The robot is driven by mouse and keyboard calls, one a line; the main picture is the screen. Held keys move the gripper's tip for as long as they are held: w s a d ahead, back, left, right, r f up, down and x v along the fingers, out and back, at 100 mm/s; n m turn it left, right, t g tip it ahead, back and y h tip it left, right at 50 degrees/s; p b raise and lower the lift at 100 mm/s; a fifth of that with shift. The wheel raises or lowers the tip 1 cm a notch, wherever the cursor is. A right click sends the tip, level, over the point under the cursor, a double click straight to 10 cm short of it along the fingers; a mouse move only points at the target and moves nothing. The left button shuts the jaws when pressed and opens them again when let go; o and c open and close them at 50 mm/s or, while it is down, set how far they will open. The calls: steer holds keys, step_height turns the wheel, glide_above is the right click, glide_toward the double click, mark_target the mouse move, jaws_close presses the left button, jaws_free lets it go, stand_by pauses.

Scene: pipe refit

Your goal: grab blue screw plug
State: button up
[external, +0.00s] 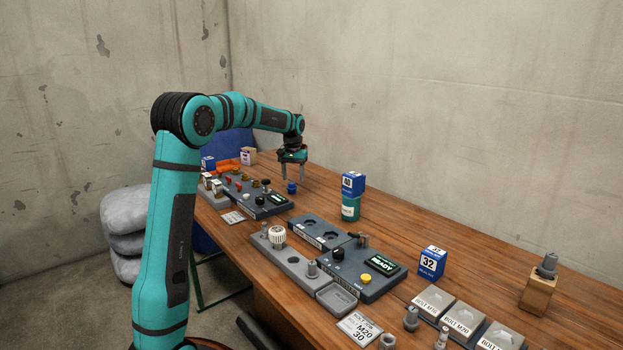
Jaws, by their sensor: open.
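A small blue screw plug (291,187) stands on the wooden table, just right of the far control panel. My gripper (290,181) points down over it, with its two fingers apart and open. The fingers appear to be to either side of the plug or just above it. From this view I cannot tell whether they touch it.
A teal can with a blue box (353,184) on top stands to the right. A nearer panel (365,270), bolt trays and loose bolts fill the front. The table behind the plug is clear.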

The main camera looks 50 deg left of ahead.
mark_target(292, 183)
steer(key=shift+s+a+f, duration=0.1)
steer(key=shift+a+f, duration=0.1)
steer(key=shift+f, duration=1.15)
steer(key=shift+a+f, duration=0.2)
steer(key=shift+f, duration=1.1)
steer(key=c, duration=0.8)
